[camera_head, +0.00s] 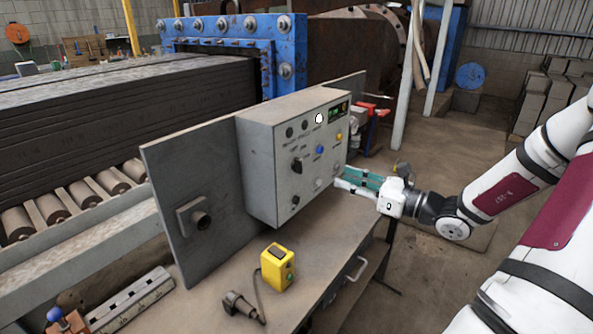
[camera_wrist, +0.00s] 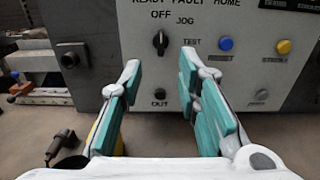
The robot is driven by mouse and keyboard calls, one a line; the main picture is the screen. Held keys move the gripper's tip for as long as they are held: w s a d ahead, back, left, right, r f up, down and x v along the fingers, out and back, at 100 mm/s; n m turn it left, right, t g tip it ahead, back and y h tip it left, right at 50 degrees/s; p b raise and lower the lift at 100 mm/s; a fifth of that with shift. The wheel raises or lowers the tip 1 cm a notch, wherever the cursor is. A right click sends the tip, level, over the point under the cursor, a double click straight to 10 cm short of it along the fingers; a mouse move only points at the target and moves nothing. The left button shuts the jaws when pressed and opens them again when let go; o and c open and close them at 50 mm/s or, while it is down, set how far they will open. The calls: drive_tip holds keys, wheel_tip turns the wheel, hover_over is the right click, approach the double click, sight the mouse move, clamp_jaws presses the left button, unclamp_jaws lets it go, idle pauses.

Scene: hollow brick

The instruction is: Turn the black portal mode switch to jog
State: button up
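The black portal mode switch (camera_head: 297,165) sits on the front of the grey control box (camera_head: 262,150). In the wrist view the switch (camera_wrist: 160,42) lies near the top, between and beyond my fingertips, with OFF above it and JOG and TEST to its right. Its handle looks about upright, toward OFF; the exact angle is hard to tell. My gripper (camera_head: 345,178) is open and empty in front of the box's lower right side. Its teal-padded fingers (camera_wrist: 160,68) stand wide apart, and neither appears to touch the switch.
A second black knob (camera_wrist: 159,92), marked OUT, is below the switch. A blue button (camera_wrist: 226,44) and a yellow button (camera_wrist: 284,47) are to its right. A yellow box (camera_head: 277,267) and a black corded tool (camera_head: 243,305) lie on the bench below.

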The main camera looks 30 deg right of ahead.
sight(302, 163)
drive_tip(key=x, duration=1.3)
drive_tip(key=shift+w+b, duration=0.35)
clamp_jaws()
